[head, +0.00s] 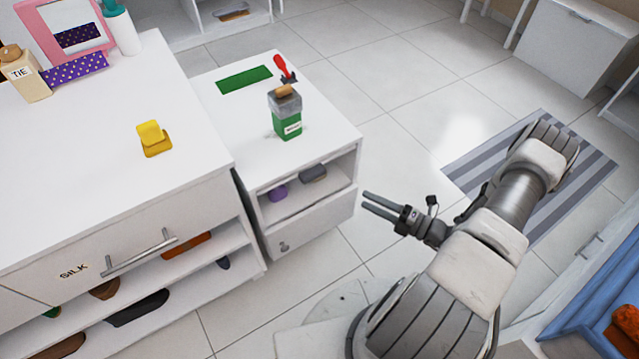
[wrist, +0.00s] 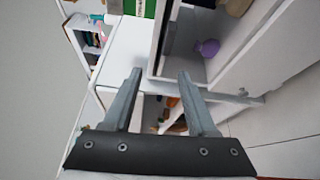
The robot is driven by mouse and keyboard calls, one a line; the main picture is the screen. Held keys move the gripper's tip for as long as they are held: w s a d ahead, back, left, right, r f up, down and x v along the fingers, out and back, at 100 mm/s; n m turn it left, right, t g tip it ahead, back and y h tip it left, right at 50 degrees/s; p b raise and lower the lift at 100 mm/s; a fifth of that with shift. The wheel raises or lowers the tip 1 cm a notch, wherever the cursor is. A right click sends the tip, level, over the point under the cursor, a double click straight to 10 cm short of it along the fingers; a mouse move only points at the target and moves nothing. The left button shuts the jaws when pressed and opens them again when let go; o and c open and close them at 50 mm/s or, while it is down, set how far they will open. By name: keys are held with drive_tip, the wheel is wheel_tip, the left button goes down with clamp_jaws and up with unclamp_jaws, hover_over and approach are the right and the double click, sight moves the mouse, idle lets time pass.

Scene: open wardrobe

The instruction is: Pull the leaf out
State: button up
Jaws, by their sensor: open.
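A low white cabinet (head: 318,115) stands beside the larger dresser. It has an open shelf bay (head: 322,190) above a closed lower front panel (head: 318,222) with a small grey fitting (head: 284,246). I cannot tell which panel is the leaf. My gripper (head: 366,202) is open and empty, to the right of the cabinet and apart from it in the head view. In the wrist view, the open fingers (wrist: 160,75) point toward the white cabinet's top (wrist: 124,50) and the edge of its bay. A purple item (wrist: 208,47) shows inside the bay.
The dresser (head: 90,170) with a bar handle (head: 140,252) stands left. Tiled floor lies open behind; a striped rug (head: 590,170) is right.

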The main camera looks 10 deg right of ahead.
wheel_tip(320, 180, down, 2)
drive_tip(key=m, duration=0.2)
drive_tip(key=b, duration=0.4)
approach(317, 177)
drive_tip(key=shift+t+h, duration=0.3)
drive_tip(key=shift+t, duration=0.1)
drive_tip(key=x, duration=0.9)
drive_tip(key=shift+s+a+f, duration=0.1)
drive_tip(key=shift+s+a, duration=0.1)
drive_tip(key=shift+a, duration=0.05)
clamp_jaws()
